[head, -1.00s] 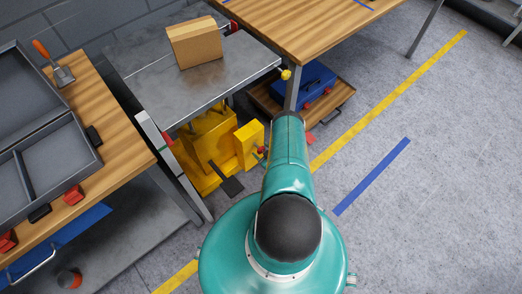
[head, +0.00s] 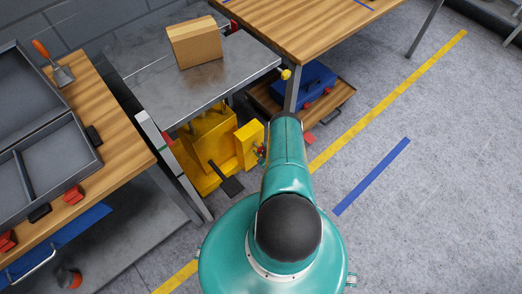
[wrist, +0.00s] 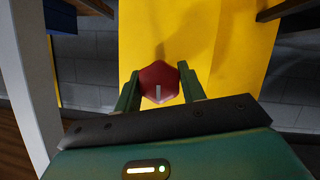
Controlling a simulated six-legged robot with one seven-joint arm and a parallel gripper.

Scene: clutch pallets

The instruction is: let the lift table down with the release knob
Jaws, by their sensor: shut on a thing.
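The red release knob (wrist: 158,78) is six-sided with a pale line pointing toward the bottom of the wrist view. It sits on a yellow housing (wrist: 215,40), which also shows in the head view (head: 247,143). My gripper (wrist: 160,73) has its two green fingers on either side of the knob, shut on it. In the head view my arm hides most of the gripper. The lift table (head: 150,92) has a grey metal top above a yellow base (head: 207,150). A cardboard box (head: 196,43) stands on its top.
A wooden bench (head: 110,125) with grey trays stands at the left. Another wooden table (head: 300,30) stands at the back right, with a blue toolbox (head: 303,85) on a low shelf below. A black pedal (head: 231,187) juts out near the base. The floor at right is clear.

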